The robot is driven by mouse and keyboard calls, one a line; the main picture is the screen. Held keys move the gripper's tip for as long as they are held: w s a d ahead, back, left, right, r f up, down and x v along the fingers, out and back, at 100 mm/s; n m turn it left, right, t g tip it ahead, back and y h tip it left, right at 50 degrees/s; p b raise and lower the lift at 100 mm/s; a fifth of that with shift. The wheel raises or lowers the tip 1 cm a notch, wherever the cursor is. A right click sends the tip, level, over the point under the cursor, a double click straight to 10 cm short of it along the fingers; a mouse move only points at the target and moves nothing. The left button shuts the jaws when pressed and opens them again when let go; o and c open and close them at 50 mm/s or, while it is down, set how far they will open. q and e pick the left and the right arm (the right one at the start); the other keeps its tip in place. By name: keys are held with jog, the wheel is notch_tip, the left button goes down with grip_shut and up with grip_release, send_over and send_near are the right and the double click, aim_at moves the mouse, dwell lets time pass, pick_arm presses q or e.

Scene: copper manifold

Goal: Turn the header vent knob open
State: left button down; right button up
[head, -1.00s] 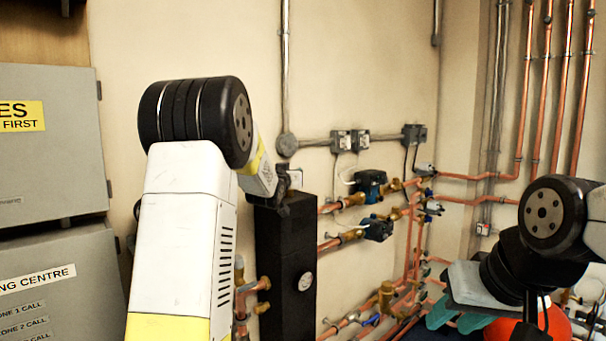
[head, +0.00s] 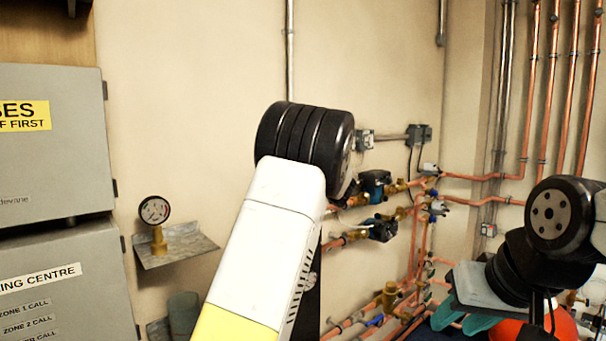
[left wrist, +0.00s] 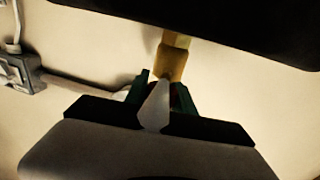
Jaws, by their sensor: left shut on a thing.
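The header vent's brass body (left wrist: 171,62) shows in the left wrist view, close to a black mass along the top edge. A pale, tapered piece (left wrist: 154,108), which looks like the vent knob, sits between the green fingers of my left gripper (left wrist: 158,95). The gripper is shut on it. In the head view my left arm hides the vent and that gripper. Part of the black header (head: 311,300) shows just right of the arm. My right gripper (head: 460,318) is at lower right, away from the header, its teal fingers apart and empty.
A pressure gauge (head: 155,210) stands on a metal shelf (head: 190,247) left of my arm. Grey cabinets (head: 50,150) fill the left side. Copper pipes and blue pumps (head: 376,184) lie right of the header. A red-orange rounded object (head: 510,330) is beside my right gripper.

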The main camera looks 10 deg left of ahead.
pick_arm(q)
jog(key=n+g+y, duration=0.1)
jog(key=n+g, duration=0.1)
jog(key=n+g+y, duration=0.1)
jog(key=g+y, duration=0.1)
jog(key=g, duration=0.1)
jog(key=s+n+g+y, duration=0.1)
jog(key=n+g, duration=0.1)
jog(key=shift+a+r+n+y, duration=0.1)
jog(key=shift+a+n+y, duration=0.2)
jog(key=shift+a+y, duration=0.1)
jog(key=shift+s+n+g+y, duration=0.2)
jog(key=shift+n+g, duration=0.35)
jog(key=shift+g, duration=0.35)
jog(key=shift+s+n+g+y, duration=0.1)
jog(key=shift+n+g+y, duration=0.1)
jog(key=shift+n+g, duration=0.55)
jog(key=shift+d+r+n+g, duration=0.15)
jog(key=shift+n+g, duration=0.1)
jog(key=shift+g, duration=0.35)
jog(key=shift+a+r+n+g, duration=0.1)
jog(key=shift+n+g, duration=0.15)
jog(key=shift+g, duration=0.6)
jog(key=shift+s+f+n+g, duration=0.2)
jog(key=shift+s+n+g, duration=0.1)
jog(key=shift+n+g, duration=0.15)
jog(key=shift+f, duration=0.3)
